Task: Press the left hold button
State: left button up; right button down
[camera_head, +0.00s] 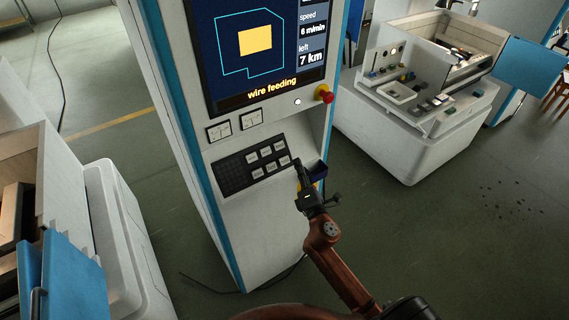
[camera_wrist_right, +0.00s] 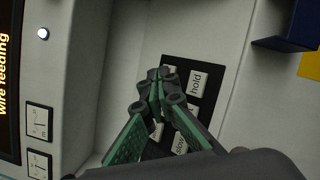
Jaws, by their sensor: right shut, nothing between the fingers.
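A dark key panel (camera_head: 232,172) on the white machine cabinet carries two rows of pale keys. In the wrist view a key marked "hold" (camera_wrist_right: 196,84) is readable, right of my fingers. A "slow" key (camera_wrist_right: 181,143) is partly covered lower down. Other keys are hidden behind the fingers, so a second hold key cannot be made out. My right gripper (camera_head: 298,166) is shut and empty, just right of the keys in the head view. In the wrist view its fingertips (camera_wrist_right: 156,84) overlap the panel; contact cannot be told. My left gripper is not in view.
Above the keys are two small gauges (camera_head: 234,125), a screen reading "wire feeding" (camera_head: 255,45), a white lit button (camera_head: 297,101) and a red knob (camera_head: 324,94). A dark blue holder (camera_head: 318,172) juts out beside my gripper. Another machine (camera_head: 410,130) stands to the right.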

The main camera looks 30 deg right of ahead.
aim_at(284, 161)
jog(key=shift+w+a+f+b, duration=0.1)
jog(key=shift+w+f+b, duration=0.8)
jog(key=shift+w, duration=0.4)
jog(key=shift+w+a+f+b, duration=0.1)
jog(key=shift+w+f+b, duration=0.75)
jog(key=shift+w, duration=0.4)
jog(key=shift+f, duration=0.15)
jog(key=shift+w+f, duration=0.2)
jog(key=shift+w, duration=0.15)
jog(key=shift+w+f+b, duration=0.2)
jog(key=shift+w+b, duration=0.1)
jog(key=shift+b, duration=0.05)
jog(key=shift+s, duration=0.1)
jog(key=shift+s+r+p, duration=0.5)
jog(key=shift+s+p, duration=0.1)
jog(key=shift+p, duration=0.05)
